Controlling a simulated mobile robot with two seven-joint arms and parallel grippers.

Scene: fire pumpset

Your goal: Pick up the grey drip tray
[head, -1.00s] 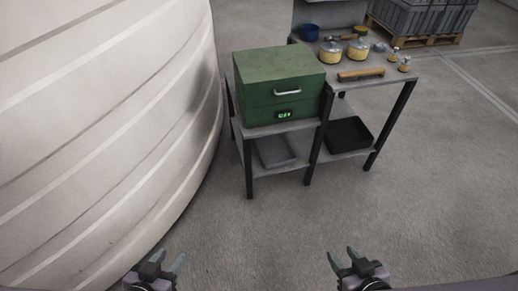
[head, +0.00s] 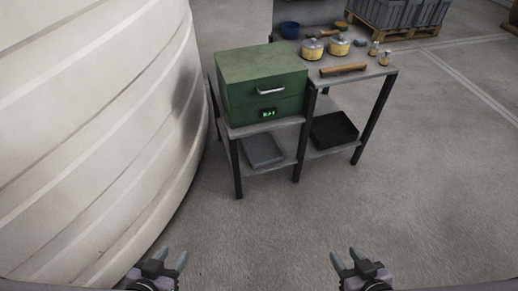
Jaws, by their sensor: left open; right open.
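The grey drip tray (head: 264,150) lies on the lower shelf of the bench, under the green box. It is shallow and rectangular, and the bench top and legs partly frame it. My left gripper (head: 170,260) is open and empty at the bottom of the head view. My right gripper (head: 348,260) is open and empty at the bottom, right of the middle. Both grippers are well apart from the tray, on the near side of the bench.
A green box (head: 262,82) with a handle sits above the tray. A black tray (head: 334,130) is on the lower shelf to the right. Dark bench legs (head: 236,168) flank the shelf opening. A large white tank (head: 90,120) fills the left. The floor (head: 300,225) in front is clear.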

